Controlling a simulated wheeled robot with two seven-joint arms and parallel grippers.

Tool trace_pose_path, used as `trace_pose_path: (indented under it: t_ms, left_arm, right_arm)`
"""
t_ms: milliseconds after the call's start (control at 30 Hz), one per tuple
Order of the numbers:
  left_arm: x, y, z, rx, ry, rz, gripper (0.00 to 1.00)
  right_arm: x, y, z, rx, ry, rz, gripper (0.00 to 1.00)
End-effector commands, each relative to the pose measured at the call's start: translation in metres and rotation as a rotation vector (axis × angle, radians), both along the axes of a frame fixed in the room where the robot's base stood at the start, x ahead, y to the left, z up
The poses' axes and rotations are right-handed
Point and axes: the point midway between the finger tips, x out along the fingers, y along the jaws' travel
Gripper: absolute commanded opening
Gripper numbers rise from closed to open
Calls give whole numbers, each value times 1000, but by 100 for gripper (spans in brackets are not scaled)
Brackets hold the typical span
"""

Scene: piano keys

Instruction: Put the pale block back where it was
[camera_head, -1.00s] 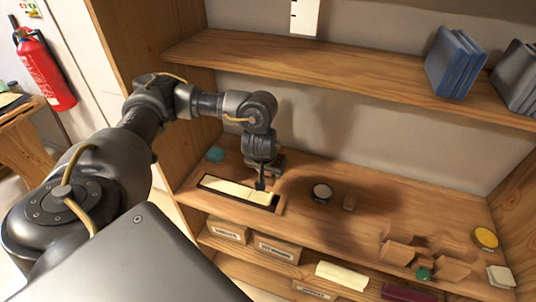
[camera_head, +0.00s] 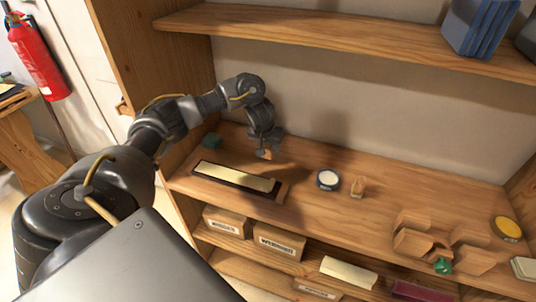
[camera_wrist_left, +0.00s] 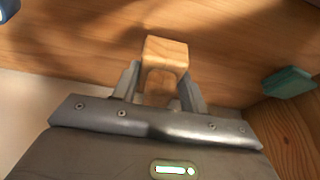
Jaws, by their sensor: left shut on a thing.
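A pale wooden block (camera_wrist_left: 164,58) is between the two fingers of my left gripper (camera_wrist_left: 160,85) in the left wrist view. The gripper is shut on it. In the head view my left gripper (camera_head: 265,150) holds this block (camera_head: 265,155) above the shelf, just behind the dark-framed tray (camera_head: 205,178) with a cream key strip (camera_head: 235,177). Whether the block touches the shelf is not clear. Another small wooden block (camera_head: 357,188) stands beside a round dark dish with a white top (camera_head: 328,180). My right gripper is not in view.
A teal block (camera_head: 211,141) lies at the back left; it also shows in the left wrist view (camera_wrist_left: 288,82). Wooden dividers (camera_head: 414,238), a green piece (camera_head: 442,266) and a yellow disc (camera_head: 507,228) are at the right. The upper shelf (camera_head: 340,35) overhangs the back.

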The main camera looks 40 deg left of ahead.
Motion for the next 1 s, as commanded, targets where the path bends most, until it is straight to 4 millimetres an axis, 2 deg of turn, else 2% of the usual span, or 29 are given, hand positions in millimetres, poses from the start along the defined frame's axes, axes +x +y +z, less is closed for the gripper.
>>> trace_pose_path:
  t_ms: [33, 200, 667, 700, 800, 833, 1000]
  left_arm:
    - [1, 2, -13, -3, 4, 3, 25]
    - [1, 1, -33, -2, 3, 2, 25]
    - [1, 1, -38, 0, 2, 0, 25]
    - [1, 1, -38, 0, 3, 0, 49]
    - [1, 1, -38, 0, 2, 0, 62]
    - [1, 1, -38, 0, 2, 0, 65]
    - [1, 1, -38, 0, 2, 0, 65]
  right_arm:
    - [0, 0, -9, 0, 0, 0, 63]
    - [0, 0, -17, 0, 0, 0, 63]
    - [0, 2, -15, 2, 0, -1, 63]
    - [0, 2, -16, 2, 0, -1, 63]
    - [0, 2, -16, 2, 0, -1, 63]
    - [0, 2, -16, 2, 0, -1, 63]
    - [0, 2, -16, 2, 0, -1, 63]
